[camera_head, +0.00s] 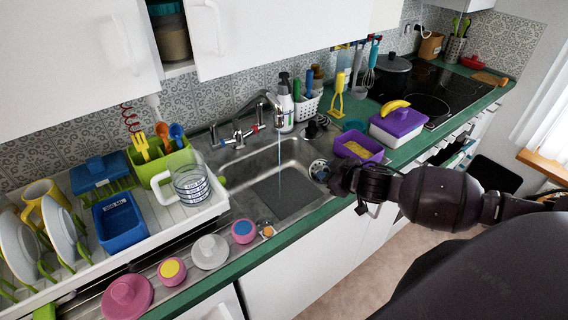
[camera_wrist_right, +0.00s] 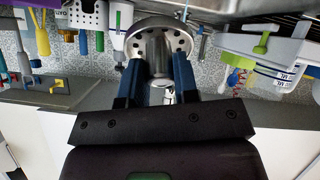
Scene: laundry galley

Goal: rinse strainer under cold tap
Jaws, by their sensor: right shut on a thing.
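The strainer (camera_head: 319,169) is a small round metal cup with holes. It is at the right end of the sink basin (camera_head: 235,187) in the head view, and it shows larger in the right wrist view (camera_wrist_right: 160,40). My right gripper (camera_head: 338,178) is shut on it; in the wrist view the two blue fingers (camera_wrist_right: 159,85) close around its lower stem. The tap (camera_head: 268,97) stands behind the basin, and a thin stream of water (camera_head: 280,150) falls from its spout. The strainer is to the right of the stream, apart from it. My left gripper is not in view.
A purple tub (camera_head: 358,147) stands on the counter just right of the basin. A drying rack (camera_head: 185,218) with a clear jug (camera_head: 190,186) is left of it. Pink and white lids and cups (camera_head: 210,252) line the front left edge. A soap bottle (camera_head: 284,108) stands behind.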

